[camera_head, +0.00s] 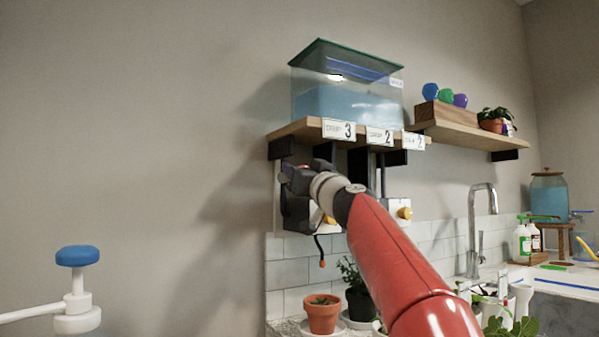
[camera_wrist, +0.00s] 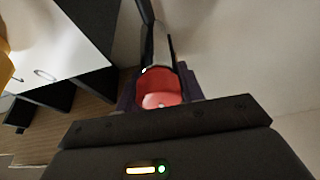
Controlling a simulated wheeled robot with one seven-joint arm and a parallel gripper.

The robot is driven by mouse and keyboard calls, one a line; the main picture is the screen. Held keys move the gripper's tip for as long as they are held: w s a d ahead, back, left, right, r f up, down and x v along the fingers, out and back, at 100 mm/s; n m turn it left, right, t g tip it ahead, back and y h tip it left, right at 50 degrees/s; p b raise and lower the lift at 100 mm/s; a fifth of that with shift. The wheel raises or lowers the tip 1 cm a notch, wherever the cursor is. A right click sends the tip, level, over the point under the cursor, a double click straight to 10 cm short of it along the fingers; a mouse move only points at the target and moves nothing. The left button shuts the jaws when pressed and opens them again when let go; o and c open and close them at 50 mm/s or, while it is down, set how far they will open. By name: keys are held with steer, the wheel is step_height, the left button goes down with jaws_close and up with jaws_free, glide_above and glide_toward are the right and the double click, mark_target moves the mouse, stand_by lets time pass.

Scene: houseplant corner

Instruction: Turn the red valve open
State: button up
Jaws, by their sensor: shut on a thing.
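The red valve (camera_wrist: 158,88) shows in the wrist view as a rounded red part between my jaws, with a dark pipe or bar rising behind it. My gripper (camera_wrist: 160,100) is shut on it; its dark fingers lie at both sides of the red. In the head view my gripper (camera_head: 290,180) is at the wall under the left part of the tank shelf, partly covered by my own arm. The red valve cannot be made out there, and how far it is turned cannot be told.
A water tank (camera_head: 347,98) stands on a wooden shelf (camera_head: 300,130) with numbered labels. Yellow knobs (camera_head: 405,213) show below. A blue-topped white fitting (camera_head: 78,256) is at left front. Potted plants (camera_head: 322,315) and a faucet (camera_head: 482,225) are lower right. The left wall is bare.

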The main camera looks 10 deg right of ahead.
steer(key=m+h, duration=0.2)
steer(key=m, duration=0.2)
steer(key=shift+m+h+p, duration=0.35)
steer(key=shift+m+h, duration=0.05)
steer(key=m+h, duration=0.2)
steer(key=m, duration=0.2)
steer(key=shift+w+f, duration=0.1)
steer(key=shift+f, duration=0.05)
steer(key=m, duration=0.2)
steer(key=m+h, duration=0.1)
steer(key=shift+d+m, duration=0.2)
steer(key=shift+m, duration=0.2)
steer(key=m, duration=0.1)
steer(key=m+g+h, duration=0.1)
steer(key=m, duration=0.1)
steer(key=m+g, duration=0.1)
steer(key=m, duration=0.1)
steer(key=shift+d+f+h, duration=0.25)
steer(key=shift+h, duration=0.15)
steer(key=shift+f+m+g+h, duration=0.15)
steer(key=shift+m+g, duration=0.2)
steer(key=shift+m, duration=0.65)
steer(key=shift+m+g+h, duration=0.15)
steer(key=shift+m+g, duration=0.2)
steer(key=shift+m, duration=0.65)
steer(key=o, duration=1)
steer(key=shift+c, duration=0.2)
